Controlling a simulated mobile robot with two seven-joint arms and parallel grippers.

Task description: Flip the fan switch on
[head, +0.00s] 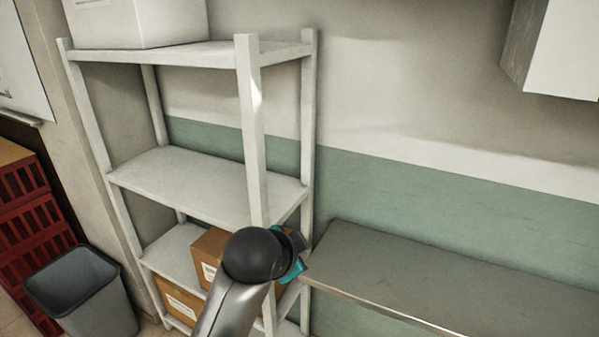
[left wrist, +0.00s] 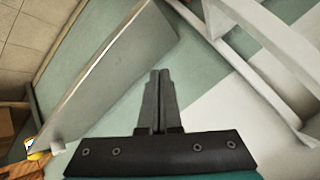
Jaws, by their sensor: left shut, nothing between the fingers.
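No fan switch can be made out in either view. My left gripper (left wrist: 160,73) is shut and empty in the left wrist view, its two dark fingers together. In the head view my left arm comes up from the bottom, and its round black wrist hides most of the gripper, with only a teal and dark part (head: 295,262) showing by the shelf's front post. My right gripper is not in view.
A white shelving unit (head: 205,185) stands behind my left arm, with cardboard boxes (head: 212,245) low down. A grey metal bench (head: 430,275) runs along the green and white wall at right. A grey bin (head: 85,290) and red crates (head: 25,225) are at left.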

